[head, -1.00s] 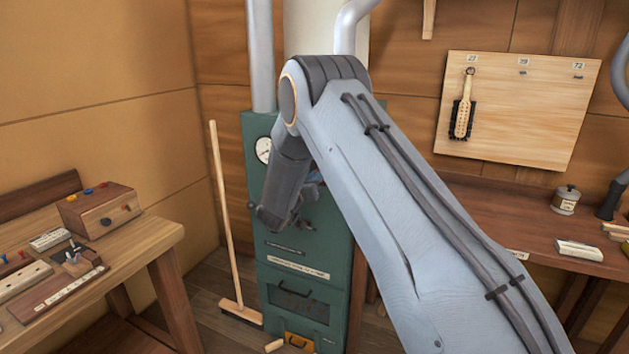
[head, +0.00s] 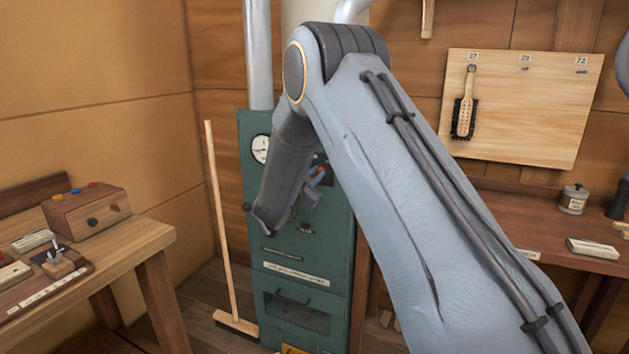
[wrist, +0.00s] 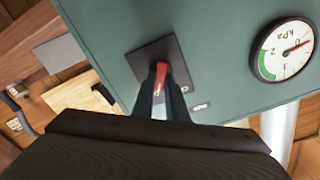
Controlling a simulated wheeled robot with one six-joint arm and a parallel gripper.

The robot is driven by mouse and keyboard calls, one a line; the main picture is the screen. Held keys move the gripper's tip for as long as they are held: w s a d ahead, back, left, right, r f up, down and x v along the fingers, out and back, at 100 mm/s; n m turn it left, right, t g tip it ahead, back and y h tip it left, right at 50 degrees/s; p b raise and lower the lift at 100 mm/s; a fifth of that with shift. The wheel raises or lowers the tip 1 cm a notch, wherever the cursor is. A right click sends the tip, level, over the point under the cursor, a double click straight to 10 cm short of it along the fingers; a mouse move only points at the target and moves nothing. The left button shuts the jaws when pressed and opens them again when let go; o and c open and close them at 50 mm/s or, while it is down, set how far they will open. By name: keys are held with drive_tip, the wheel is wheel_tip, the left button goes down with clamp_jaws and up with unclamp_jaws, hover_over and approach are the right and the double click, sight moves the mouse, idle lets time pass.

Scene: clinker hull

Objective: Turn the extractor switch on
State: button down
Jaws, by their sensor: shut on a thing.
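The extractor switch shows in the wrist view as a red lever (wrist: 161,73) on a dark square plate (wrist: 145,58), set in the face of a green cabinet (wrist: 225,50). My gripper (wrist: 161,88) is shut on the red lever, with one dark finger on each side of it. Two small pale labels (wrist: 202,105) sit beside the plate; I cannot read them. In the head view my wrist is in front of the green cabinet (head: 305,265), and a bit of red (head: 318,172) shows beside it. My arm hides most of the switch there.
A round kPa gauge (wrist: 285,48) is on the cabinet near the switch. A broom (head: 221,220) leans left of the cabinet. A workbench with a wooden control box (head: 88,210) is at left. A brush (head: 465,105) hangs on a board at right.

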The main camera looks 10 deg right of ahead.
drive_tip(key=shift+a+m, duration=0.1)
drive_tip(key=shift+m, duration=0.4)
drive_tip(key=c, duration=1.8)
unclamp_jaws()
drive_tip(key=shift+o, duration=0.2)
drive_tip(key=shift+s, duration=0.1)
drive_tip(key=b+v, duration=0.2)
drive_tip(key=v, duration=0.5)
drive_tip(key=shift+s+a, duration=0.2)
drive_tip(key=shift+w, duration=0.1)
